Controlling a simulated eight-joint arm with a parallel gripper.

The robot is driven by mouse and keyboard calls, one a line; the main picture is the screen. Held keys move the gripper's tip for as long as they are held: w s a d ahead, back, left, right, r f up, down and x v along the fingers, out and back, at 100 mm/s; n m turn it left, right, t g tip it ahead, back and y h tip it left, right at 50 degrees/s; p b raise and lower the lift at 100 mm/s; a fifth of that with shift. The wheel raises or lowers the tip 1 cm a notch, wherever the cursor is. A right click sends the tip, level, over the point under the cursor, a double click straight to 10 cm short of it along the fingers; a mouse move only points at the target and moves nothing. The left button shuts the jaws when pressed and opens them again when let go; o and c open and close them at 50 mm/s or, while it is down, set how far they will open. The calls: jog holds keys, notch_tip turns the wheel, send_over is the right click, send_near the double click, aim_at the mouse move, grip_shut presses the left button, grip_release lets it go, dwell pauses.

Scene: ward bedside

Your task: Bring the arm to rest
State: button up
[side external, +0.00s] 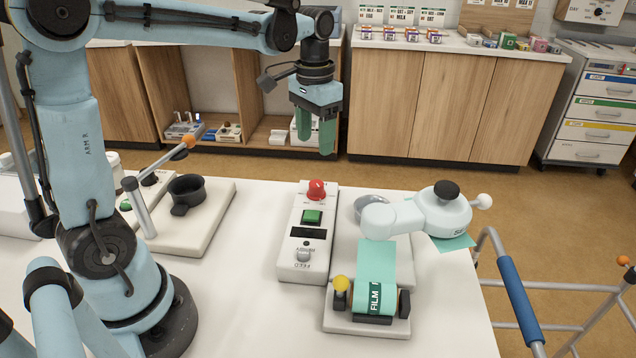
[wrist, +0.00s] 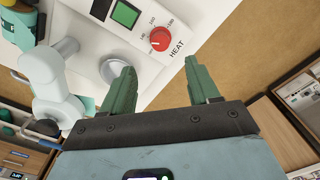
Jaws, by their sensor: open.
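My gripper (side external: 316,132) points down with green fingers, held in the air above and behind the table's far edge. In the wrist view my gripper (wrist: 158,88) shows its two fingers apart with nothing between them. Below it in the side view is a white heat control box (side external: 296,262) with a red knob (side external: 316,190), a green button (side external: 312,216) and a dark display. The red knob also shows in the wrist view (wrist: 160,38), beyond the fingertips and apart from them. My arm is raised and bent over the table.
A film sealer with a green film roll (side external: 375,280) and a pale blue head (side external: 420,212) stands right of the box. A dark cup (side external: 187,192) sits on a white base at left, beside an orange-tipped lever (side external: 188,141). A walker with a blue grip (side external: 518,298) stands at right.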

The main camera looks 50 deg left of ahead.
jog(key=shift+r, duration=0.35)
jog(key=s+d+f+t, duration=0.3)
jog(key=s+d+t, duration=0.3)
jog(key=s, duration=0.3)
jog(key=shift+s+d+t, duration=0.2)
jog(key=shift+s+t, duration=0.15)
jog(key=shift+t, duration=0.25)
dwell(0.7)
